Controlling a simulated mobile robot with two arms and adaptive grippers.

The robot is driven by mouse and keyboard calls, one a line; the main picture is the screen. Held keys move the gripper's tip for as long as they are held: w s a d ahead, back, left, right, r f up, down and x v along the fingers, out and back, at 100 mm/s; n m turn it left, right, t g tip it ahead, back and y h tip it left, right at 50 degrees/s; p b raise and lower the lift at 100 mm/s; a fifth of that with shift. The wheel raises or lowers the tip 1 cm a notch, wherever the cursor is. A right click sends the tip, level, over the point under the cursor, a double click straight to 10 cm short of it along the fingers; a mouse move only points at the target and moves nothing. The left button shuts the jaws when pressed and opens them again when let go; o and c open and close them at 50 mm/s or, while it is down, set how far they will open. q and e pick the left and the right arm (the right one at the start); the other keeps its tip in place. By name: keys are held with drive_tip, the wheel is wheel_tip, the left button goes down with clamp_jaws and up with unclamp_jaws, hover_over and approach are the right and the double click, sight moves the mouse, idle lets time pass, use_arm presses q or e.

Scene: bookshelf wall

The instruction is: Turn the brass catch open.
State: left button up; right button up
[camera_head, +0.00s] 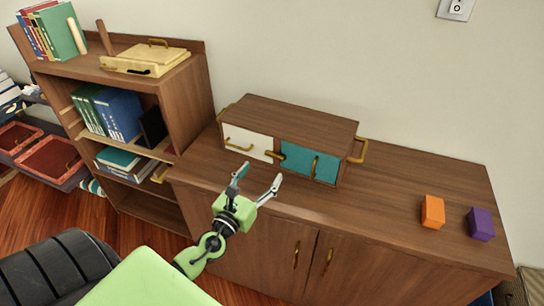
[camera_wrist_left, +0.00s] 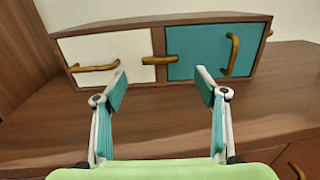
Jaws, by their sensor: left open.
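The brass catch (camera_wrist_left: 159,60) is a short horizontal bar on the front of a small wooden cabinet (camera_head: 300,113). It sits on the divider between a white front (camera_wrist_left: 105,50) and a teal door (camera_wrist_left: 203,50), and its right end overlaps the teal door's edge. In the head view the catch (camera_head: 275,155) looks small. The teal door looks shut and has an upright brass handle (camera_wrist_left: 231,55). My left gripper (camera_head: 260,174) is open and empty in front of the cabinet, its fingers (camera_wrist_left: 161,84) either side of the catch's line and apparently apart from it. My right gripper is not in view.
The cabinet stands on a wooden sideboard (camera_head: 400,195) with brass side handles. An orange block (camera_head: 432,212) and a purple block (camera_head: 480,224) lie to the right. A bookshelf (camera_head: 187,95) with a pale yellow box (camera_head: 146,60) stands left. The sideboard between cabinet and blocks is clear.

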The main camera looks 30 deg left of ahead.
sight(274, 156)
use_arm(q)
drive_tip(key=w, duration=0.5)
drive_tip(key=w+a, duration=0.1)
drive_tip(key=w, duration=0.1)
drive_tip(key=shift+w+p, duration=0.25)
drive_tip(key=shift+p, duration=0.05)
drive_tip(key=c, duration=1.1)
